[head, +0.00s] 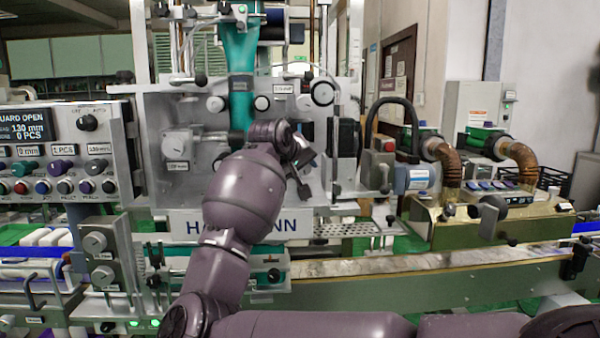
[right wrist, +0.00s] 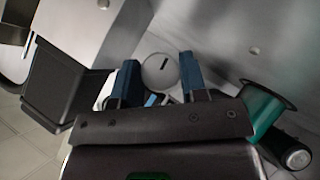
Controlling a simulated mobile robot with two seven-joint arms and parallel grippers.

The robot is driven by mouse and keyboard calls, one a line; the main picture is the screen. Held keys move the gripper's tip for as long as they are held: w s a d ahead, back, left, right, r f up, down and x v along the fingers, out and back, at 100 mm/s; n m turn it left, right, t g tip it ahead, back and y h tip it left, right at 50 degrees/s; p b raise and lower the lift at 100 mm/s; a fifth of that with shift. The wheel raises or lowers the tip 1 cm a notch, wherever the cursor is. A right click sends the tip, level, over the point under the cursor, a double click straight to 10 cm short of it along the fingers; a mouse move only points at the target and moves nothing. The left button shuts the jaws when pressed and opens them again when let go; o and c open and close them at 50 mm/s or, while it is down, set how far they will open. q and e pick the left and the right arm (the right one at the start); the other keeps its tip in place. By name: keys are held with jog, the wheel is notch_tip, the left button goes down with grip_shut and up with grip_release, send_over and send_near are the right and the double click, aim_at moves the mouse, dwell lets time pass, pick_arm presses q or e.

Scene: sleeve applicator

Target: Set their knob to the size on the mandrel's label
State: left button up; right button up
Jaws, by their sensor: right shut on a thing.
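My right gripper (head: 304,160) is in front of the machine's panel, right of the teal film column (head: 239,60). In the head view my wrist hides that knob. My left gripper is not in view.
A control box (head: 60,150) at left has a screen (head: 24,126) reading "GUARD OPEN", 130 mm and 0 PCS. A brass-coloured unit with copper hoses (head: 490,215) stands at right. A conveyor (head: 400,270) runs along the front. A dark block (right wrist: 72,85) lies left of my fingers.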

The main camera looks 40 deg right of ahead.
dwell(0.5)
jog(key=o, duration=0.9)
